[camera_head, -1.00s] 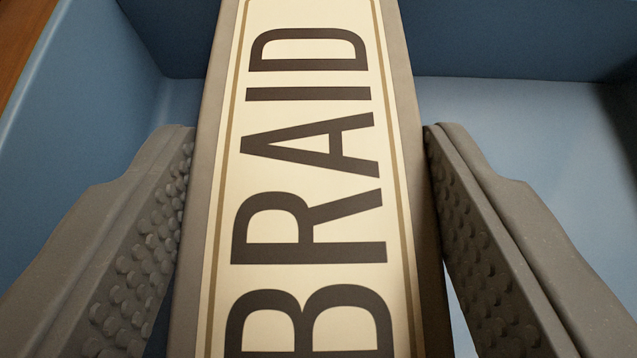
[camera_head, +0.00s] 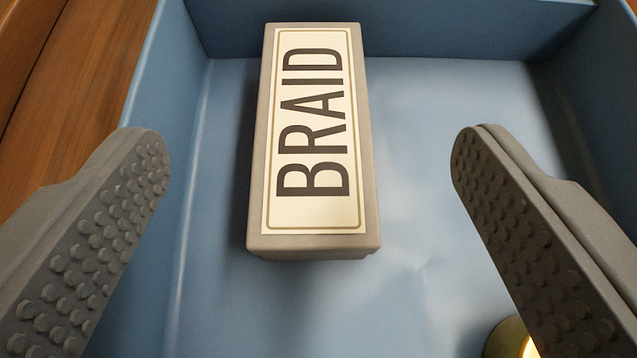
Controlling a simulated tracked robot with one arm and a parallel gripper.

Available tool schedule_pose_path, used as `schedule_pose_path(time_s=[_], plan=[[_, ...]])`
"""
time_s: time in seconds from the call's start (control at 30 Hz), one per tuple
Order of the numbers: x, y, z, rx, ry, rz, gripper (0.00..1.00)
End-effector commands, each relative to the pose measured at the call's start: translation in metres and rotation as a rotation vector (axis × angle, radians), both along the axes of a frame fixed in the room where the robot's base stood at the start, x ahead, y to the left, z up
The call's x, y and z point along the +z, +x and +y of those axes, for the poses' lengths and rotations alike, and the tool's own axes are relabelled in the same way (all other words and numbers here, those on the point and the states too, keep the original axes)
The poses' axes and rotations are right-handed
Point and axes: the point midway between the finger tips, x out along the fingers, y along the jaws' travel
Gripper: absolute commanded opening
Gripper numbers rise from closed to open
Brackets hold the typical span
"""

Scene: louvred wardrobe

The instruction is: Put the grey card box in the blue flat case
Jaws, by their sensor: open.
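The grey card box (camera_head: 370,190) lies inside the blue flat case (camera_head: 420,230), on its floor, near the far wall and left of the middle. It is long, with a cream label reading BRAID on top. My gripper (camera_head: 310,165) is open wide, its studded fingers apart on either side of the picture. The box shows between and beyond the fingers, and neither finger touches it. The case's left, far and part of its right wall show; its near side is out of view.
A round brass-coloured object (camera_head: 508,338) shows partly at the bottom right, beside the right finger; I cannot tell what it is. Brown wood (camera_head: 85,75) lies outside the case to the left.

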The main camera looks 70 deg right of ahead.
Motion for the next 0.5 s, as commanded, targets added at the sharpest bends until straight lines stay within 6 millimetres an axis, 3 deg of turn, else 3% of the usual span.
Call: schedule_pose_path(time_s=[0.2,0.5], plan=[[0.017,-0.01,0.03,0.004,0.002,0.0,0.76],[0.025,-0.016,0.043,0.001,-0.001,0.002,0.76]])
